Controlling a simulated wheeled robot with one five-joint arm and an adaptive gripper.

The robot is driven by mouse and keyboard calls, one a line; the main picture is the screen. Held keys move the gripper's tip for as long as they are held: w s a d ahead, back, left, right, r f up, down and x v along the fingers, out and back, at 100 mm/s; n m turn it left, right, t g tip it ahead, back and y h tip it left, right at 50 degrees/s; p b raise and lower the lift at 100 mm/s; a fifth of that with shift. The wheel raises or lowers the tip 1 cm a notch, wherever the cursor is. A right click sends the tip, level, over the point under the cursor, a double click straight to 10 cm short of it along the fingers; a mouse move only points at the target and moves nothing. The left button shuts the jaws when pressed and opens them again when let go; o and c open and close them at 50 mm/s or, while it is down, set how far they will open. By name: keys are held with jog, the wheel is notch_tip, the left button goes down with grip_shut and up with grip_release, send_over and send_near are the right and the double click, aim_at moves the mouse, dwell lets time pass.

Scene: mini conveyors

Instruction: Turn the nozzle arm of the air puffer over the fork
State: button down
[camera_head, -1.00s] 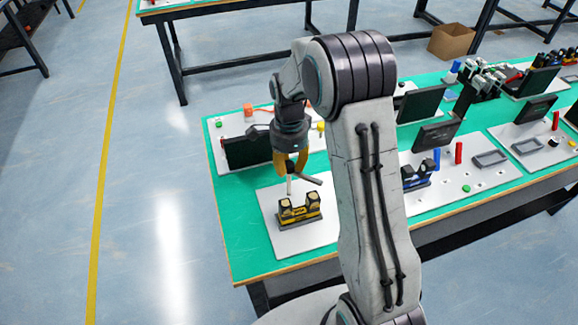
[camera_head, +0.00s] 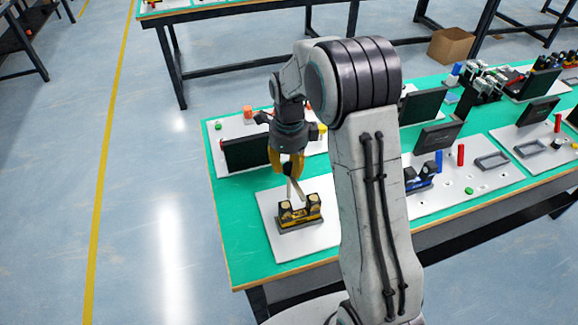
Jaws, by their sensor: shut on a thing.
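A white plate (camera_head: 283,246) lies near the left front corner of the green table. On it stands the fork (camera_head: 300,214), a low yellow and black block with two dark upright prongs. Just behind the fork shows the thin grey nozzle arm (camera_head: 298,189) of the air puffer. My gripper (camera_head: 288,175), with yellow fingers, comes down from above and is shut on the nozzle arm. The visible end of the nozzle arm slants down toward the fork's right prong. The rest of the puffer is hard to make out behind the fingers and fork.
A dark panel (camera_head: 246,152) stands close left of my gripper. My arm hides the table's middle. To the right are a blue cylinder (camera_head: 439,160), a red cylinder (camera_head: 461,155) and dark frames. The plate's front is clear.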

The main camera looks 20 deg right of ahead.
jog(key=shift+s+f, duration=0.1)
jog(key=shift+f, duration=0.05)
dwell(0.4)
jog(key=c, duration=0.9)
grip_release()
notch_tip(320, 180, up, 12)
dwell(0.5)
